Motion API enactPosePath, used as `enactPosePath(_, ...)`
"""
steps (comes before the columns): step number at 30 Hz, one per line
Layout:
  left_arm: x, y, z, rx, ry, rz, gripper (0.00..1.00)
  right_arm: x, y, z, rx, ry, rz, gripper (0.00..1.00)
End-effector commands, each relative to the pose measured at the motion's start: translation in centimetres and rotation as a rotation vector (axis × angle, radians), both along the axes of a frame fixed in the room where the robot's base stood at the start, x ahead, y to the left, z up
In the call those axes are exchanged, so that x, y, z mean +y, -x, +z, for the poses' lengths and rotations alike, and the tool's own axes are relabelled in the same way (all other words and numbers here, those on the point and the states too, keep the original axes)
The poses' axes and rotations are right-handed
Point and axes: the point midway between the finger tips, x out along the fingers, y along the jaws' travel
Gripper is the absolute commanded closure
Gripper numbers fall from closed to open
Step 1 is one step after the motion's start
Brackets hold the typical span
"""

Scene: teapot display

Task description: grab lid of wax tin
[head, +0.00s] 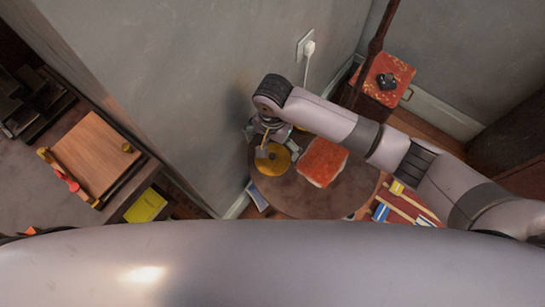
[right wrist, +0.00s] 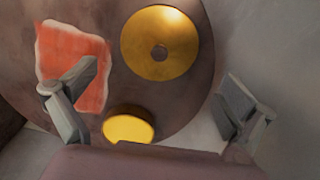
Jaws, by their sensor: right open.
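My right gripper (right wrist: 157,88) is open and empty in the right wrist view, its two fingers wide apart above a round brown table (right wrist: 188,92). A large gold disc (right wrist: 160,25) with a dark round centre lies on the table beyond the fingertips. A smaller round yellow-gold piece (right wrist: 128,127) is nearer the palm, between the fingers and partly cut off by the gripper. I cannot tell for sure which one is the wax tin's lid. In the head view the gold disc (head: 272,165) shows below my right gripper (head: 268,142), which partly hides it. My left gripper is not in view.
An orange-red flat item (head: 322,162) lies on the table beside the gold disc; the left finger overlaps it in the wrist view. A grey wall (head: 200,90) stands close to the table. A red-topped stool (head: 385,75) is at the back. Bare table lies toward the front.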

Motion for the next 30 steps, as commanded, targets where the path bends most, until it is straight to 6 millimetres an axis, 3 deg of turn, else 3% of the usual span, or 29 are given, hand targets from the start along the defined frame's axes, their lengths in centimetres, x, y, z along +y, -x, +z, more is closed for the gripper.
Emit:
enactPosePath(5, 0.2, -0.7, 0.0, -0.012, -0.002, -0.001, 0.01, 0.0, 0.0, -1.1, 0.001, 0.001, 0.000, 0.00)
enactPosePath(15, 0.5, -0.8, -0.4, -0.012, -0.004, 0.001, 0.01, -0.1, 0.3, -5.6, 0.001, 0.002, 0.000, 0.00)
enactPosePath(23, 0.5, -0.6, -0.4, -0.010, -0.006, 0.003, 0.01, -0.1, 0.3, -5.9, -0.001, -0.001, 0.001, 0.00)
enactPosePath(30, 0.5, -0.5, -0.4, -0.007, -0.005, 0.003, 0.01, -0.1, 0.3, -5.9, -0.001, -0.001, 0.001, 0.15)
